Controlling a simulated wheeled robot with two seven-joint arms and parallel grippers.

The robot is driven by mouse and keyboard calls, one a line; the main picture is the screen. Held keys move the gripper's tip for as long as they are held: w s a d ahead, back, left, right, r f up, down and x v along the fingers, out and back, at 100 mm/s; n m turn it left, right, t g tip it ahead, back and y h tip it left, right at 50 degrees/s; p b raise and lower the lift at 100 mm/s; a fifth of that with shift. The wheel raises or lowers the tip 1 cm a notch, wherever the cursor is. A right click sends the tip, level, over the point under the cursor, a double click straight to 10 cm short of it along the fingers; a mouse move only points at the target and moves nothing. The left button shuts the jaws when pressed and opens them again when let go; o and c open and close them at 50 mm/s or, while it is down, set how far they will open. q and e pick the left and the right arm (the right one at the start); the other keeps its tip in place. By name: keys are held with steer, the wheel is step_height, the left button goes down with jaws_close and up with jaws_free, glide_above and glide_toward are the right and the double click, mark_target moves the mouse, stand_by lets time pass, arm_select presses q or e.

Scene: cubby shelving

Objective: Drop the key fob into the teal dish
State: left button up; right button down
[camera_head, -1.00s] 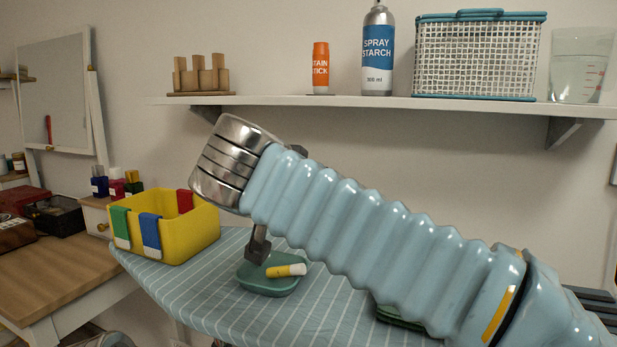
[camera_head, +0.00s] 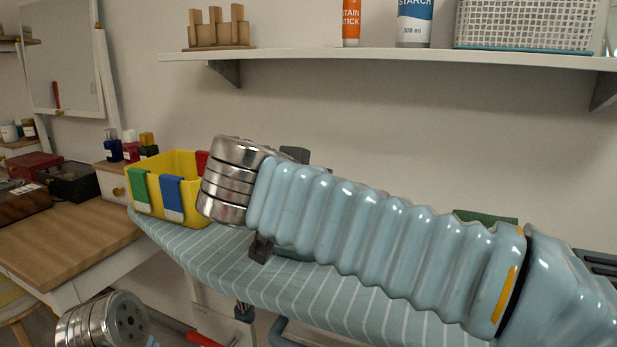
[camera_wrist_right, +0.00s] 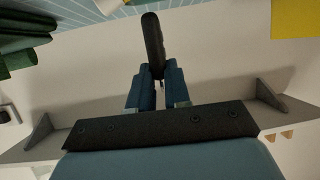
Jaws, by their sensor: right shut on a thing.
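My right arm comes in from the right in the head view, its wrist over the ironing board. Its gripper is mostly hidden behind the arm there; a dark piece shows below the wrist, and I cannot tell whether it is a finger or the fob. In the right wrist view my right gripper (camera_wrist_right: 158,76) is shut on a dark elongated thing, the key fob (camera_wrist_right: 152,38), which sticks out beyond the blue fingers. The teal dish (camera_head: 292,254) is mostly hidden behind my right arm, only a sliver showing. My left wrist is at the bottom left, its gripper out of view.
A yellow bin (camera_head: 190,164) with coloured clips stands at the board's left end. The striped ironing board (camera_head: 225,262) is clear in front. A wall shelf (camera_head: 370,57) holds wooden pegs, a stain stick, spray starch and a basket. A wooden desk (camera_head: 70,240) is at left.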

steer(key=c, duration=1)
jaws_free()
steer(key=v, duration=1.4)
steer(key=shift+b, duration=0.4)
